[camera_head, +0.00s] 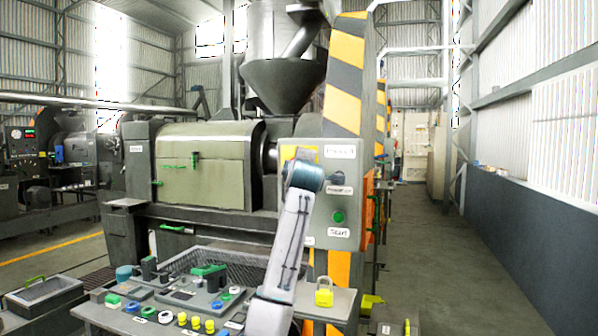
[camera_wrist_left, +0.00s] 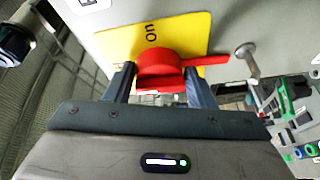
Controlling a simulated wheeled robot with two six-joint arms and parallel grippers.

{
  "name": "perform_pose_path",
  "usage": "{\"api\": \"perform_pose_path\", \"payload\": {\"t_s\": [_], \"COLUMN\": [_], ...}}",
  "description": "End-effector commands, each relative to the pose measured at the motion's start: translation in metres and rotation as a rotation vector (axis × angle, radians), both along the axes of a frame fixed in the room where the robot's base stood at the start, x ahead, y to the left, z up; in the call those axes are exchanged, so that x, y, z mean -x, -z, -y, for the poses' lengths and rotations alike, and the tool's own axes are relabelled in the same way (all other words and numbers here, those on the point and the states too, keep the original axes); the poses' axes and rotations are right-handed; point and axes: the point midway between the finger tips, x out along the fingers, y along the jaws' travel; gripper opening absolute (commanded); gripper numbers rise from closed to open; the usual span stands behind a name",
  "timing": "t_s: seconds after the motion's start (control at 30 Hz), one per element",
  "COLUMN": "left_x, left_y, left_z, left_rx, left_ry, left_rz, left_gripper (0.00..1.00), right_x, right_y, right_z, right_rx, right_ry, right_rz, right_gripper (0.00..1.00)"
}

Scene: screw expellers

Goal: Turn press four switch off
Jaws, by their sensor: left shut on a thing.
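The press switch (camera_wrist_left: 158,68) is a red rotary knob with a lever pointing right, on a yellow plate (camera_wrist_left: 192,30) marked "On" in the left wrist view. My left gripper (camera_wrist_left: 160,74) has one finger on each side of the knob and is shut on it. In the head view my left arm reaches up to the grey press panel (camera_head: 318,232). My blue-grey wrist covers the switch there, and only part of the yellow plate (camera_head: 287,152) shows. My right gripper is in neither view.
A green start button (camera_head: 338,216) sits lower on the panel. A control desk (camera_head: 255,307) with several buttons and a yellow padlock (camera_head: 324,292) stands in front. A hopper (camera_head: 284,80) rises above the press. The aisle floor (camera_head: 440,240) on the right is clear.

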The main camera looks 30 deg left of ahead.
Motion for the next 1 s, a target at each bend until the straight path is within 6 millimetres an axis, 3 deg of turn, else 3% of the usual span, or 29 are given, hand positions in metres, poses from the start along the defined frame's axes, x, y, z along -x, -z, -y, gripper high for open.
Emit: {"api": "perform_pose_path", "payload": {"t_s": [0.7, 0.73, 0.8, 1.0], "left_x": [0.0013, 0.0014, 0.0013, 0.0007], "left_y": [-0.0061, -0.0061, -0.0058, -0.0035], "left_z": [-0.0005, -0.0004, -0.0004, -0.0001], "left_rx": [0.066, 0.066, 0.067, 0.068], "left_ry": [0.001, 0.0, 0.0, 0.0], "left_rz": [0.026, 0.026, 0.025, 0.022], "left_gripper": [0.27, 0.55, 0.69, 0.69], "right_x": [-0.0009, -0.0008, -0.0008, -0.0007], "right_y": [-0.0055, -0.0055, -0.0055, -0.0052], "right_z": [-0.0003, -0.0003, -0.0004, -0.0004], "right_rx": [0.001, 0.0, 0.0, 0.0], "right_ry": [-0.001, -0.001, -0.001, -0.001], "right_rz": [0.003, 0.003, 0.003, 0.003], "right_gripper": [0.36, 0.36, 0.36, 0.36]}}
